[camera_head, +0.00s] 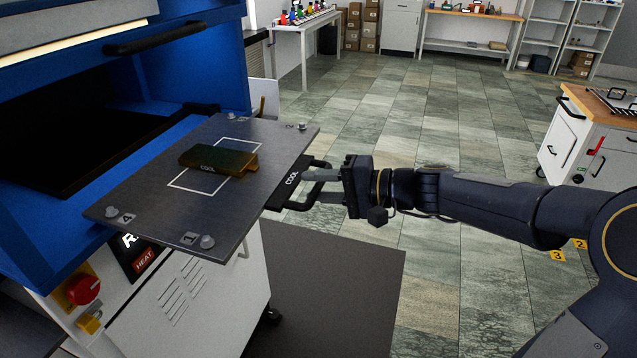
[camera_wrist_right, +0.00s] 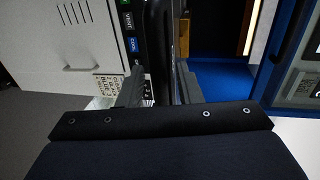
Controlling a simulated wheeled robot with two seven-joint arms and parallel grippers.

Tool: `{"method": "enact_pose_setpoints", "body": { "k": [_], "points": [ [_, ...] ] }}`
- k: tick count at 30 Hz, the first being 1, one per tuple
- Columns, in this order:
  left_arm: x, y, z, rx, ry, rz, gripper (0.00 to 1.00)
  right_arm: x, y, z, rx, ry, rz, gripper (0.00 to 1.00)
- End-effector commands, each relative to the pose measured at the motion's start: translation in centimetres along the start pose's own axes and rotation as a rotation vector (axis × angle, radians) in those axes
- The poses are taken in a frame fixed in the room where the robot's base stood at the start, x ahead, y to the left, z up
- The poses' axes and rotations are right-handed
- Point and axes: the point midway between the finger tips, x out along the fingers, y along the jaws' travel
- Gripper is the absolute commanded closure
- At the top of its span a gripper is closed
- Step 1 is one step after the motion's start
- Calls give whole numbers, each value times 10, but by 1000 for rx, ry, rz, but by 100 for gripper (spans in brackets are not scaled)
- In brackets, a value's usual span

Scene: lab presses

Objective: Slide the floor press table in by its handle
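The floor press table (camera_head: 130,205) is a grey plate pulled out of the blue press, level, with a brass-coloured block (camera_head: 215,158) lying on it inside a white outline. Its black handle (camera_head: 294,205) sticks out from the right edge, beside a dark "COOL" label. My right gripper (camera_head: 318,184) is at the handle, its two fingers apart and pointing at the press. In the right wrist view the right gripper's fingers (camera_wrist_right: 160,88) stand on either side of a dark upright bar; firm contact cannot be told. My left gripper is not in view.
The blue press frame (camera_head: 205,60) has a dark open chamber behind the table. A red knob (camera_head: 83,290) sits on the white cabinet below. A dark mat (camera_head: 335,300) lies on the floor. A white wheeled cart (camera_head: 575,140) stands at right. The tiled floor between is clear.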

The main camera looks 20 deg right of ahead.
Motion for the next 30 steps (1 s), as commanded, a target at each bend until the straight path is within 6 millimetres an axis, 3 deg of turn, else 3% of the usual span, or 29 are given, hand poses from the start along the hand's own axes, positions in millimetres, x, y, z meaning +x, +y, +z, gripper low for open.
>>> {"method": "enact_pose_setpoints", "body": {
  "k": [8, 16, 26, 30],
  "points": [
    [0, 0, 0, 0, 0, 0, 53, 2, 0, 0, 0, 0, 0, 68],
    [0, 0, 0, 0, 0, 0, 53, 2, 0, 0, 0, 0, 0, 100],
    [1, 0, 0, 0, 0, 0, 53, 4, 0, 0, 0, -1, 0, 100],
    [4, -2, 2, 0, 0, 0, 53, 14, -1, 1, 0, -2, 0, 100]
  ]
}}
